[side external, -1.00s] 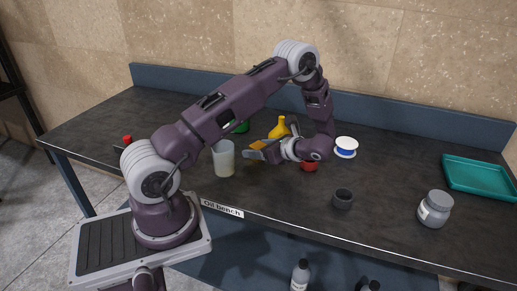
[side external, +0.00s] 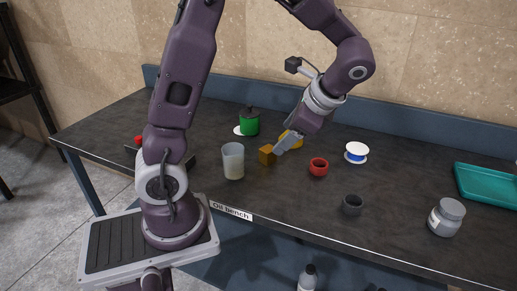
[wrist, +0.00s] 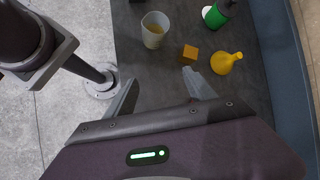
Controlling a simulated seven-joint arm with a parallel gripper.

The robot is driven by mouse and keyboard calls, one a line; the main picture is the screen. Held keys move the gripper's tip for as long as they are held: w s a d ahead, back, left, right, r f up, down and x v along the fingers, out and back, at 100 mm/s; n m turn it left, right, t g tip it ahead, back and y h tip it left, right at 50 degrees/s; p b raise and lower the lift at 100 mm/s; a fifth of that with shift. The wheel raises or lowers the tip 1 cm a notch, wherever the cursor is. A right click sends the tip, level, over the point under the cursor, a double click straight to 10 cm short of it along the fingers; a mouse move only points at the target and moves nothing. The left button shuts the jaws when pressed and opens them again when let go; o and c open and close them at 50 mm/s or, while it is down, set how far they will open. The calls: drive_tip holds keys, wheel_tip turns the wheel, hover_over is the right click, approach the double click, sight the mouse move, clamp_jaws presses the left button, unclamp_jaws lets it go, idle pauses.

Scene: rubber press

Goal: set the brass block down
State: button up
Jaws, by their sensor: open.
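The brass block (side external: 267,154), a small orange-gold cube, rests on the dark bench to the right of the translucent beaker (side external: 232,163). The block also shows in the wrist view (wrist: 190,53), past the fingertips and clear of them. My gripper (wrist: 161,78) is open, its two fingers spread with nothing between them. In the side view my gripper (side external: 284,146) points down to the left, its fingers just to the right of the block and overlapping it in the picture. The block's underside is hidden.
A yellow flask-shaped item (wrist: 226,62) stands close to the block, with a green container (side external: 248,124) behind. A red cup (side external: 318,167), a blue-and-white spool (side external: 356,152), a dark cup (side external: 352,205), a grey jar (side external: 447,216) and a teal tray (side external: 490,174) stand to the right.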

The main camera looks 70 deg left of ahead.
drive_tip(key=s+d+r+n+t+h, duration=0.3)
drive_tip(key=s+d+t, duration=0.1)
drive_tip(key=s+d, duration=0.2)
drive_tip(key=s+d+r+n+t+h, duration=0.3)
drive_tip(key=s+d+n+t, duration=0.1)
drive_tip(key=s+d, duration=0.2)
drive_tip(key=shift+s+d+r+n+h, duration=0.15)
drive_tip(key=shift+s+r+n+h, duration=0.15)
drive_tip(key=shift+s, duration=0.15)
